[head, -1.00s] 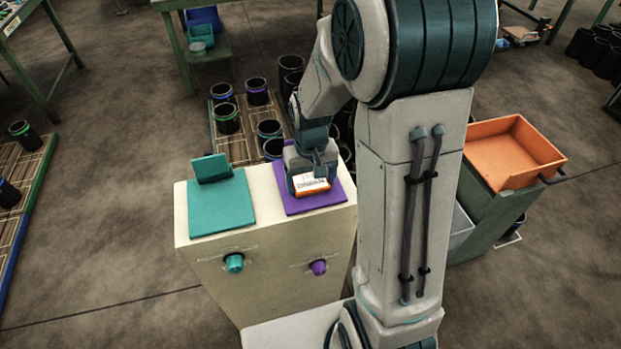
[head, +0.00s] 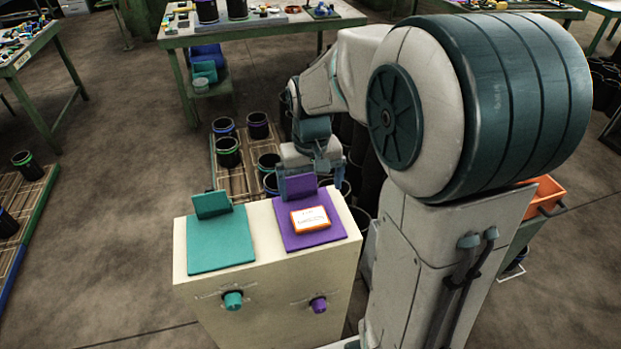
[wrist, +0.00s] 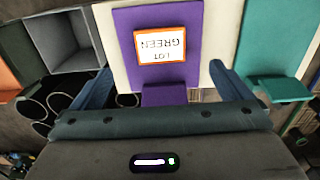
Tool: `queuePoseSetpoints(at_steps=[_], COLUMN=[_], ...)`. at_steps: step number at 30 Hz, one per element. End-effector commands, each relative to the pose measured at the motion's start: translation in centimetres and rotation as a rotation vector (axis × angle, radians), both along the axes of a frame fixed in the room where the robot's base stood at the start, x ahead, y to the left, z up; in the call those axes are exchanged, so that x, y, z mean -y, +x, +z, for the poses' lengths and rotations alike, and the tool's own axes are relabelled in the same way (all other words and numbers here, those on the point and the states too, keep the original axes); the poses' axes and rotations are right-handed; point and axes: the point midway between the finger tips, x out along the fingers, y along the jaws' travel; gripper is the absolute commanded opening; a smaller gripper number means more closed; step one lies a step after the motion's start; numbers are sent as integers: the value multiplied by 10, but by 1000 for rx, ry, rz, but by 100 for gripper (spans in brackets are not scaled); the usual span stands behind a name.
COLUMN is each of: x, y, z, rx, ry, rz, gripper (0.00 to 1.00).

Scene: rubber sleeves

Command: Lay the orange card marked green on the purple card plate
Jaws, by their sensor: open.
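The orange card marked green (head: 310,219) lies flat on the purple card plate (head: 325,235), apart from my gripper. In the wrist view the card (wrist: 160,46) reads "LOT GREEN" upside down, with an orange border, and the purple plate (wrist: 127,25) shows around it on all sides. My gripper (head: 312,181) is open and empty, behind and above the plate near its upright purple back tab (head: 303,186). In the wrist view the two blue fingers (wrist: 158,82) are spread wide with nothing held between them.
A teal plate (head: 222,243) with an upright tab sits left of the purple one on the same cream box (head: 260,215). Teal and purple knobs are on the box's front. Several black sleeves (head: 229,152) stand behind. An orange tray (head: 543,195) is at the right.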

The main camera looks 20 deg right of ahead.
Motion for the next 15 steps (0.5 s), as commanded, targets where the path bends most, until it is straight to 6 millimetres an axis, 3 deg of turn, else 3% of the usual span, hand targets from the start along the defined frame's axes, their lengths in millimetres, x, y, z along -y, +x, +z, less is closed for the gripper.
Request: queuePoseSetpoints(at_steps=[8, 15], x=[0, 0], y=[-12, -72], z=[23, 41], rx=[20, 129], ry=[0, -1], rz=[0, 2], gripper=[98, 98])
